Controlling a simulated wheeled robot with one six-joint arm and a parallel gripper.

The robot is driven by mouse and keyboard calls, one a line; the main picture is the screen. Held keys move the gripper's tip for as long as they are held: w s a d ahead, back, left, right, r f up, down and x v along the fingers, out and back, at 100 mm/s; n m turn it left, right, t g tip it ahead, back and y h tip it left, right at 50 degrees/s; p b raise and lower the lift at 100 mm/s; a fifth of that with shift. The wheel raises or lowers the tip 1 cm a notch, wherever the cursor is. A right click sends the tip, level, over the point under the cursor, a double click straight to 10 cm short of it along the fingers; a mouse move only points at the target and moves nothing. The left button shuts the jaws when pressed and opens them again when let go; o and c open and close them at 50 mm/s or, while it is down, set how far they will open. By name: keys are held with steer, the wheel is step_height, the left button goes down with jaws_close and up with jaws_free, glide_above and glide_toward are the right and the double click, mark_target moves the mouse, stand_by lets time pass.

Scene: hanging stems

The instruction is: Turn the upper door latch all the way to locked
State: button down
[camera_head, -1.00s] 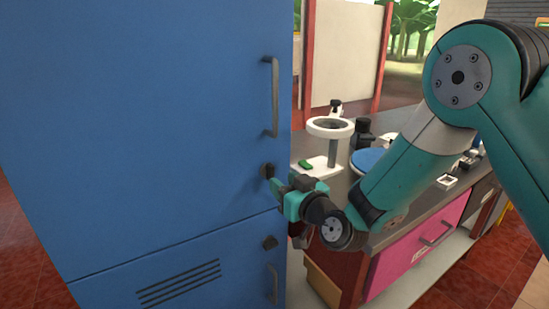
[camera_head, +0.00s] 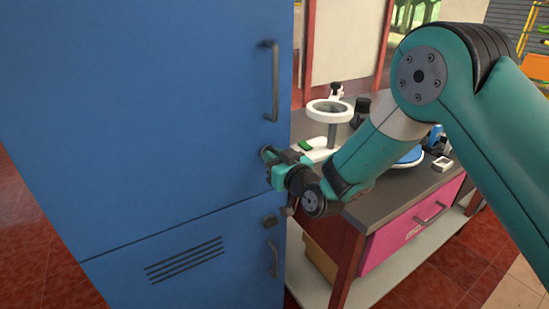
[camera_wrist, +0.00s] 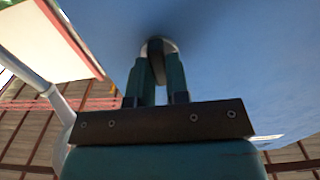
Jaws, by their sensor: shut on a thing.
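The upper door latch (camera_head: 265,152) is a small dark knob on a round light base, near the right edge of the blue upper door (camera_head: 150,110), below its handle. My gripper (camera_head: 271,158) is at the latch from the right, its fingers shut on the knob. In the wrist view, the two teal fingers (camera_wrist: 158,75) close on both sides of the dark latch knob (camera_wrist: 155,47) against the blue door. The gripper partly hides the latch in the head view, so its exact angle is hard to read.
A second dark latch (camera_head: 270,221) sits on the lower door, above the lower handle (camera_head: 272,258). The upper handle (camera_head: 272,80) stands out just above my gripper. A dark counter (camera_head: 400,192) with a white ring stand (camera_head: 330,112) and a pink drawer (camera_head: 410,232) is to the right.

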steer(key=shift+d+m+p, duration=0.1)
steer(key=shift+m+p, duration=2.55)
steer(key=shift+m, duration=6.25)
steer(key=shift+f, duration=0.1)
steer(key=c, duration=1.1)
jaws_free()
